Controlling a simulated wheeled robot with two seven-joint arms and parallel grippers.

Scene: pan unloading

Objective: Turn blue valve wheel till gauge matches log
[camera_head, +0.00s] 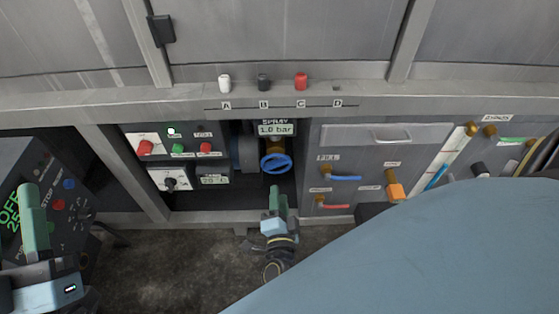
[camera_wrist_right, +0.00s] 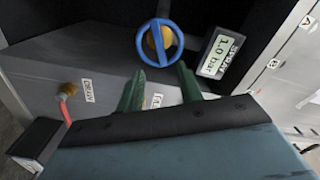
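The blue valve wheel (camera_head: 276,163) sits in a dark recess of the grey cabinet, below the SPRAY gauge (camera_head: 277,129), which reads 1.0 bar. The wheel (camera_wrist_right: 159,42) and gauge (camera_wrist_right: 220,53) also show in the right wrist view. My right gripper (camera_head: 278,192) is below and in front of the wheel. In the wrist view its two green fingers (camera_wrist_right: 160,78) stand apart with nothing between them, and the wheel lies just beyond their tips. My left gripper (camera_head: 33,190) is at the lower left, away from the wheel; its opening is unclear. I cannot make out a log.
Left of the wheel is a panel (camera_head: 188,133) with red and green knobs. To the right, a panel (camera_head: 395,155) carries blue, red and orange handles. Above, a ledge (camera_head: 190,97) holds white, black and red pegs marked A to C. A large blue surface fills the lower right.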

